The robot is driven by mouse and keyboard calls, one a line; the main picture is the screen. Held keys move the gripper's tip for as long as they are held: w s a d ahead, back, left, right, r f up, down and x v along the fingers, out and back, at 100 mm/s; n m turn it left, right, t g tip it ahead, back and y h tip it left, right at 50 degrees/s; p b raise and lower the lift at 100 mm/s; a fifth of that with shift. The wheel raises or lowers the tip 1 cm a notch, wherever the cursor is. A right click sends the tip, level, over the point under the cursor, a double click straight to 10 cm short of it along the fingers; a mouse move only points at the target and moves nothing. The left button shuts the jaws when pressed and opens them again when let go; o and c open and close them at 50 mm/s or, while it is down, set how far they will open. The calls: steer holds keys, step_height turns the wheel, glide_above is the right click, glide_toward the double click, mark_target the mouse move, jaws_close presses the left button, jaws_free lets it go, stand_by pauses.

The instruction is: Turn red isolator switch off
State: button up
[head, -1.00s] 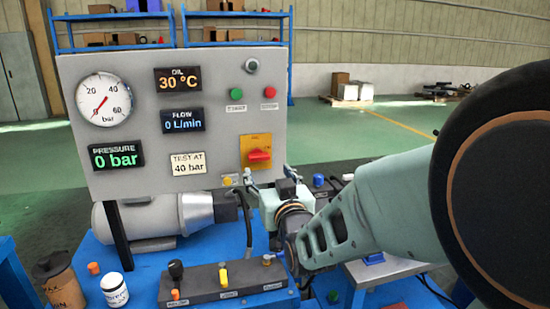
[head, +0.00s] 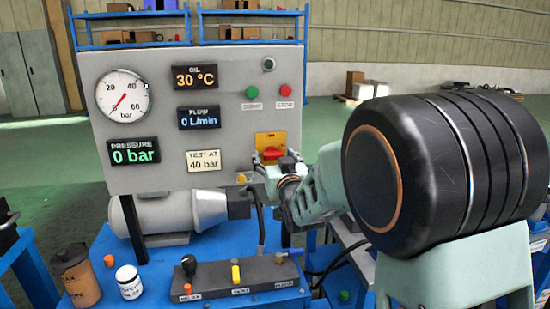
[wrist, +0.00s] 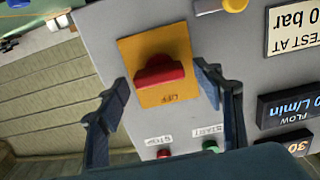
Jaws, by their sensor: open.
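The red isolator switch (head: 272,153) sits on a yellow plate (head: 265,138) at the lower right of the grey panel. In the wrist view the red handle (wrist: 160,72) lies roughly crosswise on its yellow plate (wrist: 155,46), whose "OFF" lettering appears upside down below the handle. My gripper (head: 266,172) is at the panel's lower right, just below and in front of the switch. In the wrist view its open fingers (wrist: 160,88) stand on both sides of the handle with gaps. I cannot tell how far the fingertips are from the panel.
Green (head: 253,92) and red (head: 285,90) buttons sit above the switch. A yellow knob (wrist: 235,4) is close by in the wrist view. A valve block (head: 240,280) with levers, a white jar (head: 130,281) and a brown cup (head: 77,275) stand on the blue bench below.

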steer(key=c, duration=1.2)
steer(key=shift+o, duration=0.2)
